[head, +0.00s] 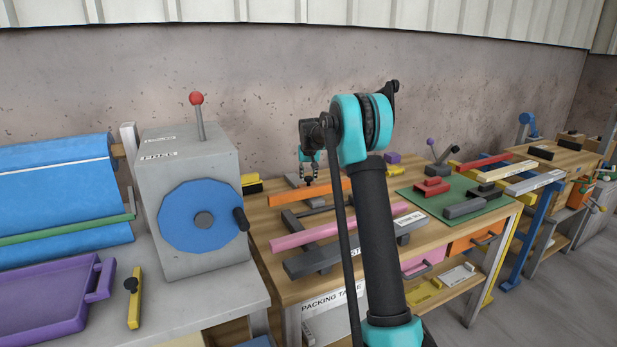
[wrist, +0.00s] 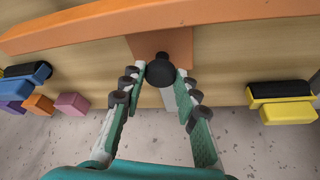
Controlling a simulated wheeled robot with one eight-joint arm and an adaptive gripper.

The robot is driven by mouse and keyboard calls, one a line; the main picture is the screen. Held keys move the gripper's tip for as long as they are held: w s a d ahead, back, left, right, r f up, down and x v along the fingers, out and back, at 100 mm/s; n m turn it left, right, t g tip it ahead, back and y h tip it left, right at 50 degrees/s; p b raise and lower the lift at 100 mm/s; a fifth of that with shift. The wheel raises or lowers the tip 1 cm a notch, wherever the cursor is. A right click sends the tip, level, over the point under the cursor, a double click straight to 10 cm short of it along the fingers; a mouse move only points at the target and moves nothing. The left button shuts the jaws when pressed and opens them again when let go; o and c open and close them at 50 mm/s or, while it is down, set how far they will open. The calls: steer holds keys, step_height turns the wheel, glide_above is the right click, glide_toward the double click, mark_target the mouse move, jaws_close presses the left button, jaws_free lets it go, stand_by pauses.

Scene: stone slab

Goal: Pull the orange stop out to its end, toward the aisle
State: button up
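The orange stop is a long orange bar (head: 311,192) lying across the back of the wooden bench; the bar also spans the top of the wrist view (wrist: 215,12). A flat orange piece joins it at the middle, with a round black knob (wrist: 160,72) on it. My gripper (head: 309,181) points down at the bar from above. In the wrist view my gripper's fingertips (wrist: 160,74) are on either side of the knob, very close to it. Whether they press on it cannot be made out. In the head view the knob is hard to tell from the fingertips.
A grey box (head: 190,250) with a blue wheel stands left of the bench. A pink bar (head: 345,226) and grey blocks lie in front of the stop. A green mat (head: 470,203) with blocks is at the right. Yellow-black (wrist: 282,102) and coloured blocks flank the stop.

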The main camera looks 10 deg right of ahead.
jaws_close()
steer(key=shift+s, duration=0.1)
steer(key=s+d, duration=0.4)
steer(key=s, duration=0.9)
steer(key=shift+s+d, duration=0.2)
steer(key=shift+s, duration=0.1)
steer(key=shift+f, duration=0.1)
steer(key=o, duration=0.8)
jaws_free()
steer(key=shift+c, duration=0.2)
